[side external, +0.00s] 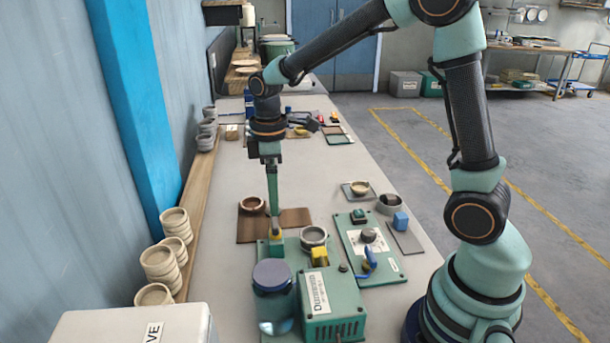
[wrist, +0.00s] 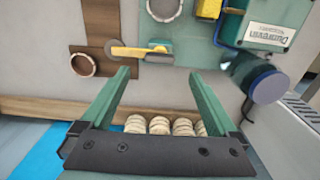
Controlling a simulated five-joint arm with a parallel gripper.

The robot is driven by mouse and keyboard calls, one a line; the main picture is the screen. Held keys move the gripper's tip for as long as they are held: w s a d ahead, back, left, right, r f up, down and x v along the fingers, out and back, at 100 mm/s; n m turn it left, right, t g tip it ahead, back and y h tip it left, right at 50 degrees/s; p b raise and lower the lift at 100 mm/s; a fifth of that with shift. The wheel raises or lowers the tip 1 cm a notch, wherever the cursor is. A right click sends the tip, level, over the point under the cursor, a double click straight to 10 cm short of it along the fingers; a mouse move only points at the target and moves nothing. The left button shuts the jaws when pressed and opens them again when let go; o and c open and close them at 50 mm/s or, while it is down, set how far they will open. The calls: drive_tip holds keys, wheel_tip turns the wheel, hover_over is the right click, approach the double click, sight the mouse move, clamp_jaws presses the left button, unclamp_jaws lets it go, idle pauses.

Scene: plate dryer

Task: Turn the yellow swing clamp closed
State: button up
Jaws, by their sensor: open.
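The yellow swing clamp (wrist: 132,51) shows in the wrist view as a flat bar reaching left from its mount (wrist: 158,50) at the edge of the green base plate. In the side view my gripper (side external: 273,228) points down at the clamp. I cannot tell whether a finger touches it.
A green labelled box (side external: 330,305) and a blue-lidded jar (side external: 272,276) stand close by. A grey ring (side external: 314,236) and a yellow block (side external: 319,256) sit on the base plate. A brown board (side external: 292,218) carries a bowl. Bowl stacks (side external: 160,264) line the wall.

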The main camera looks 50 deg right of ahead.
sight(275, 221)
wheel_tip(275, 221, down, 7)
drive_tip(key=shift+r, duration=0.1)
idle(0.3)
clamp_jaws()
